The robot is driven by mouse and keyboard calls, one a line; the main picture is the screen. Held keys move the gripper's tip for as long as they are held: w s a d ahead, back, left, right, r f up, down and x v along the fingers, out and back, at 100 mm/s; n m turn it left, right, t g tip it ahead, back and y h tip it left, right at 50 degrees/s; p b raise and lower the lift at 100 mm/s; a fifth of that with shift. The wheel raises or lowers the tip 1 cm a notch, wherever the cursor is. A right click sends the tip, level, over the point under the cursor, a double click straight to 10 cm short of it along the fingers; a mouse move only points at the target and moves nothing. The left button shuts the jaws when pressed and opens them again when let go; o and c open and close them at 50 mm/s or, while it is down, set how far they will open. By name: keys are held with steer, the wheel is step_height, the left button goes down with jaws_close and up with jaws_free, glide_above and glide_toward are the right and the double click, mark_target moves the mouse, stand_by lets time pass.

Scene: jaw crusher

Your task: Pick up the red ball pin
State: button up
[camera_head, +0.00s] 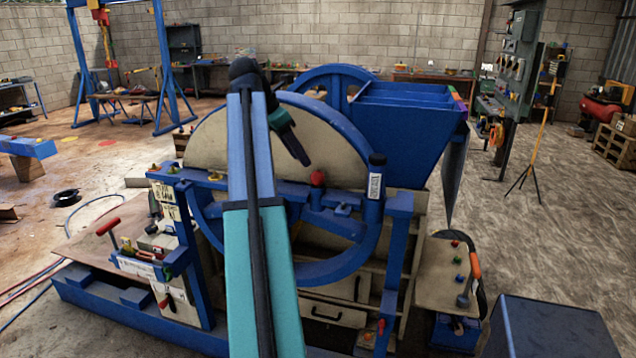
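A red ball-topped pin (317,178) stands on the blue crossbar of the jaw crusher (345,222), near the middle of the view. Only its round red head and a short part below it show. My arm reaches up from the bottom of the view and bends at a black joint. My gripper (302,158) hangs from its end, dark and slim, pointing down and right. In the picture its tip is just above and left of the red ball. The depth between them cannot be judged. The fingers are too small and dark to tell apart.
A dark-blue capped cylinder (375,180) with a white label stands right of the red ball. A blue hopper (405,125) rises behind it. A red T-handle (108,227) is at the left. A side panel (447,275) with coloured knobs is at the right. Open floor lies at the far right.

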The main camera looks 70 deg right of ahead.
steer(key=shift+x, duration=1.85)
steer(key=shift+p+x, duration=0.9)
steer(key=shift+x, duration=1.75)
steer(key=shift+s+d+r, duration=0.1)
steer(key=shift+r, duration=0.05)
steer(key=c, duration=0.9)
steer(key=shift+r, duration=0.15)
step_height(320, 180, up, 23)
steer(key=b, duration=0.2)
step_height(320, 180, up, 5)
steer(key=p, duration=0.5)
glide_above(313, 174)
